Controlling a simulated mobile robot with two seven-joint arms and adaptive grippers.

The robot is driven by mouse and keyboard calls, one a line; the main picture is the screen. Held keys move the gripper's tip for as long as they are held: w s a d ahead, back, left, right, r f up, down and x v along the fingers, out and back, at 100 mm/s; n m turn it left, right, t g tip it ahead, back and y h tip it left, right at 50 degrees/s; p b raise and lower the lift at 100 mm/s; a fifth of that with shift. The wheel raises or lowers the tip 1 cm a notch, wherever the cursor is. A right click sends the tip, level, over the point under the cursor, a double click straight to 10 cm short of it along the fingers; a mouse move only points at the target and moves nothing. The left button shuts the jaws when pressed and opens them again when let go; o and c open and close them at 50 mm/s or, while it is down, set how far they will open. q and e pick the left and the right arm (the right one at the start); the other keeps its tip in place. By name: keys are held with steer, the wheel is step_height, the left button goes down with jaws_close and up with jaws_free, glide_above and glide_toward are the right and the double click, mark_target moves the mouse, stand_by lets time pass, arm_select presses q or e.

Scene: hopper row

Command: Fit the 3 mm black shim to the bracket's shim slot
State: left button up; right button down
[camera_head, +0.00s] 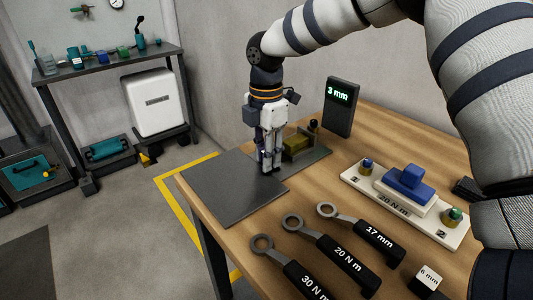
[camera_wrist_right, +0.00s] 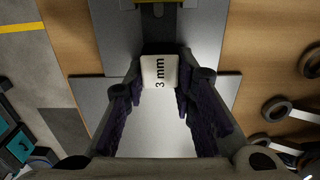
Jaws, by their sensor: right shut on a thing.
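My right gripper (camera_head: 270,167) points down over the dark grey plate, just left of and in front of the bracket fixture. In the right wrist view its fingers (camera_wrist_right: 160,85) are closed on the sides of a shim (camera_wrist_right: 159,73) whose white top reads "3 mm". The shim's black body is mostly hidden by the fingers and label. The bracket (camera_head: 297,144) is an olive-yellow block on a dark base, partly behind the gripper. Its shim slot cannot be made out. I cannot tell whether the shim touches the plate below. My left gripper is not in view.
A display (camera_head: 341,105) reading "3 mm" stands behind the bracket. A white tray (camera_head: 385,211) with a blue handle lies to the right. Several wrenches (camera_head: 345,255) and a "6 mm" shim (camera_head: 428,281) lie in front. The grey plate (camera_head: 225,190) is bare at left.

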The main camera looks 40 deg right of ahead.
steer(key=shift+d, duration=0.1)
stand_by(0.3)
steer(key=shift+w+d, duration=0.1)
steer(key=shift+d, duration=1.3)
steer(key=c, duration=1.2)
jaws_free()
steer(key=shift+c, duration=0.2)
step_height(320, 180, up, 12)
